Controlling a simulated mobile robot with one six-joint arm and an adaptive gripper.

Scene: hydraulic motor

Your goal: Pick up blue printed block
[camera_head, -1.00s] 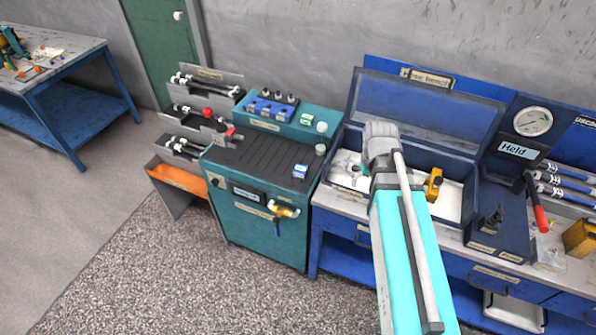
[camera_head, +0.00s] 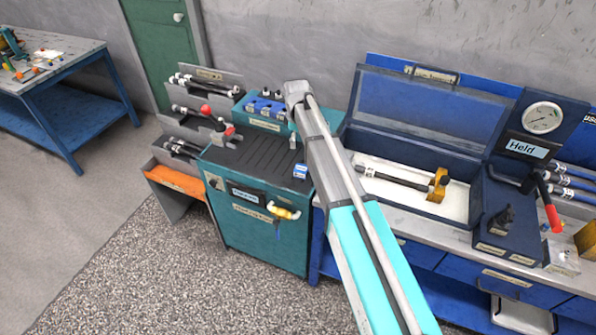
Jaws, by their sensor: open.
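The blue printed block (camera_head: 300,171) is a small blue and white block. It sits on the dark ribbed top of the teal cabinet (camera_head: 262,236), near its right edge and just left of my arm. My arm reaches up from the lower right, and its wrist end is above the back right of that cabinet. My gripper's fingers are not clearly visible; the arm blocks the view below the wrist. I cannot tell how far they are from the block. Nothing visible touches the block.
A stepped rod rack (camera_head: 170,172) is on the left. On the right, an open case (camera_head: 472,208) holds a dark rod (camera_head: 395,177) and a yellow block (camera_head: 438,186). The ribbed top's middle is clear.

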